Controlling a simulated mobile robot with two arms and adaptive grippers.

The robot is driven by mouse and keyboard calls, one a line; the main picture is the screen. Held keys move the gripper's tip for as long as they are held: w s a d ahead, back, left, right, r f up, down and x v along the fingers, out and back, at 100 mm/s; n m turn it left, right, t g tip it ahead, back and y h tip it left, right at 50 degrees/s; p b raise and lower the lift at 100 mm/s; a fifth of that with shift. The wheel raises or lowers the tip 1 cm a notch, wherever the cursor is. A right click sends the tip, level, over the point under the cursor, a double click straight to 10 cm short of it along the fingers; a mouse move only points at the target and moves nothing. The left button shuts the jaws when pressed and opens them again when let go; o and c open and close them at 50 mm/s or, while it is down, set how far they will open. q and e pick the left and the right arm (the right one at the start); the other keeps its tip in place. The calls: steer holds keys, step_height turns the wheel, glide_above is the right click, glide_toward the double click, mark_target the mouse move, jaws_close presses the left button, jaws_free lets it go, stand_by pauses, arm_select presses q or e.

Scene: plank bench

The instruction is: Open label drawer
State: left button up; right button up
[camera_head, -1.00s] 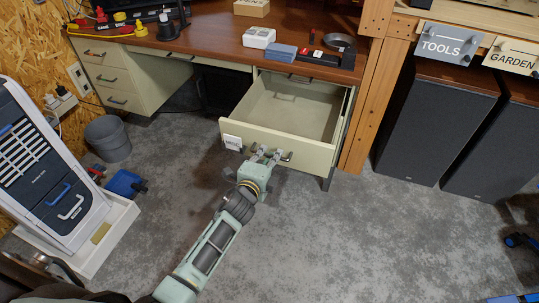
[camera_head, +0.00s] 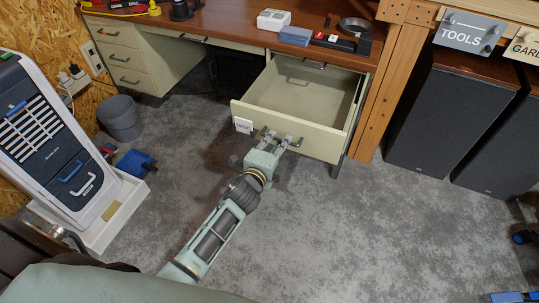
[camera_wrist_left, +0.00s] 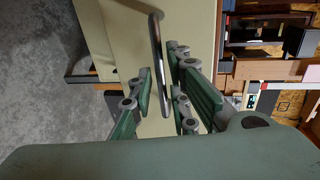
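The drawer (camera_head: 283,128) of the wooden-topped desk is pulled well out, and its empty inside shows. A small white label (camera_head: 243,125) with dark lettering hangs at the left of its cream front. My left gripper (camera_head: 276,138) is at the drawer's handle (camera_head: 298,143). In the left wrist view, the dark metal handle (camera_wrist_left: 158,60) passes between the parted fingers (camera_wrist_left: 160,98), with a gap visible beside it. The left gripper looks open around the handle, not clamped on it. My right gripper is not in view.
A grey bin (camera_head: 120,118), a blue dustpan (camera_head: 136,162) and a white-and-dark unit (camera_head: 55,150) stand at the left. Black speakers (camera_head: 450,125) stand at the right, beyond a wooden post (camera_head: 395,85). The grey floor (camera_head: 330,235) in front is clear.

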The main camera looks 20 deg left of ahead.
arm_select(q)
steer(key=s+r, duration=0.2)
steer(key=s, duration=0.7)
steer(key=shift+s+a, duration=0.15)
steer(key=shift+s, duration=0.25)
